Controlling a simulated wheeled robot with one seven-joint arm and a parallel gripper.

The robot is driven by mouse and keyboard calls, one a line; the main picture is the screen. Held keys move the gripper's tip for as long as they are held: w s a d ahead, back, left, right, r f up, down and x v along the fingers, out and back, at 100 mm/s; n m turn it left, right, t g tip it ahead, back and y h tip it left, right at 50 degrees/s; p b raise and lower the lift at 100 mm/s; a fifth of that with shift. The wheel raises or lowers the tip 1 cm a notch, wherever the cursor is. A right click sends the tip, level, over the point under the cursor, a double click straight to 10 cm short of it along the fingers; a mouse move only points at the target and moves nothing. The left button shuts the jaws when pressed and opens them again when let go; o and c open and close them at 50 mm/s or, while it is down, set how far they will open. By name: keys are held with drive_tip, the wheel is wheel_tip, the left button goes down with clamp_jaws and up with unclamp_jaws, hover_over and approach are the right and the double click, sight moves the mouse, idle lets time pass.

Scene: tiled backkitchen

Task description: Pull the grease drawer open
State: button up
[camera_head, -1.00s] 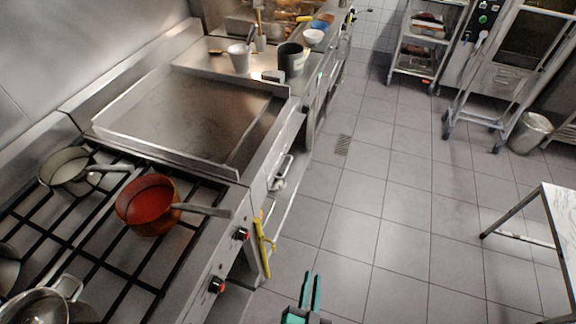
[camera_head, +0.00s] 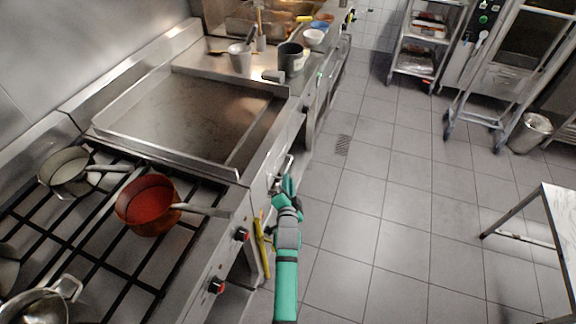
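The grease drawer (camera_head: 276,183) is in the front of the griddle unit, below the flat griddle plate (camera_head: 190,115). Its metal bar handle (camera_head: 287,165) shows on the front face, just beyond my gripper. My gripper (camera_head: 288,184) is at the near end of the handle, over the aisle side of the counter. The fingers are small and partly overlap the handle in the picture. I cannot tell whether they touch it or how far apart they are. The drawer looks flush with the unit's front, though my gripper hides part of it.
A stove with an orange pot (camera_head: 150,204) and other pans stands at the left. A yellow object (camera_head: 261,247) hangs on the counter front beside my arm. The tiled floor (camera_head: 385,200) to the right is clear up to a table (camera_head: 560,225).

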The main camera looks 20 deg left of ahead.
sight(288, 165)
drive_tip(key=x, duration=1)
drive_tip(key=shift+w+a+f, duration=0.1)
drive_tip(key=shift+w+a, duration=0.05)
drive_tip(key=shift+w, duration=0.2)
clamp_jaws()
idle(1.1)
